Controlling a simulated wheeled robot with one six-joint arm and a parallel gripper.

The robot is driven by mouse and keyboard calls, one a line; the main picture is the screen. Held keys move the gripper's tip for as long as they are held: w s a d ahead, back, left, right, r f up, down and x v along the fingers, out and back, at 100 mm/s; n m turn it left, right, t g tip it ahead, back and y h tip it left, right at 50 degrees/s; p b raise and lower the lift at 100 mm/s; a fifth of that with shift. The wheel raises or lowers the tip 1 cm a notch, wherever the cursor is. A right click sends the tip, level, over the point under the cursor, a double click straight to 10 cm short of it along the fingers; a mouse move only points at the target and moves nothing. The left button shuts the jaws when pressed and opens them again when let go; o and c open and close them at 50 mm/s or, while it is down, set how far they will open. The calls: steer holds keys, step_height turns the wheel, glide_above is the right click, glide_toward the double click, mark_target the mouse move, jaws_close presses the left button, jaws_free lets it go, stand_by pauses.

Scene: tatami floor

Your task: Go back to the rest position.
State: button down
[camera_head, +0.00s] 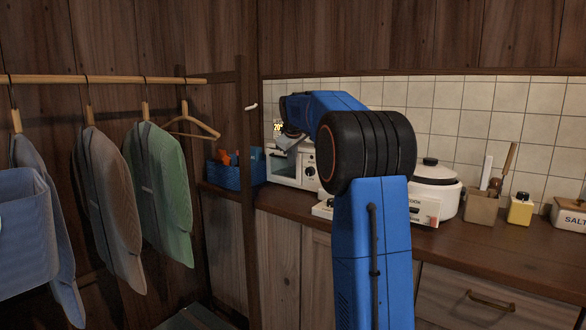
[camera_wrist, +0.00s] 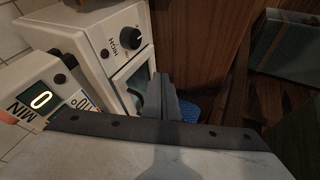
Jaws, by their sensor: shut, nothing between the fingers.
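My blue and black arm rises in front of the counter in the camera_head view and bends left at the top. My gripper (camera_head: 288,142) is at its far end, in front of the upper part of a white oven-like appliance (camera_head: 312,172). In the camera_wrist view my gripper (camera_wrist: 166,98) is shut, with nothing seen between its fingers. The appliance (camera_wrist: 120,45), with a dark knob marked HIGH and a window, is just left of the fingers there. A unit with a lit 0 and MIN (camera_wrist: 40,100) is farther left. The arm hides part of the counter.
A rice cooker (camera_head: 436,188) stands right of my arm, with a utensil holder (camera_head: 480,208), a yellow jar (camera_head: 520,210) and a salt box (camera_head: 571,216) beyond. A blue basket (camera_head: 238,176) sits left of the appliance. Jackets (camera_head: 160,190) and an empty hanger (camera_head: 192,126) hang left.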

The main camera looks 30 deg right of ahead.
steer(key=s+a+f+m+y, duration=0.1)
steer(key=s+a+f, duration=0.1)
steer(key=s+a, duration=0.95)
steer(key=s+a+f+y, duration=0.1)
steer(key=s+a+f, duration=0.1)
steer(key=s+a, duration=1)
steer(key=s+a+f, duration=0.3)
steer(key=s+f, duration=0.3)
steer(key=s, duration=0.3)
steer(key=s+a+f+m+g+y, duration=0.1)
steer(key=s+a+f, duration=0.2)
steer(key=s+f, duration=0.3)
steer(key=s+a+f, duration=0.3)
steer(key=s+f, duration=0.4)
steer(key=s, duration=0.5)
steer(key=shift+a+m+g+y, duration=0.3)
steer(key=shift+a+m+y, duration=0.1)
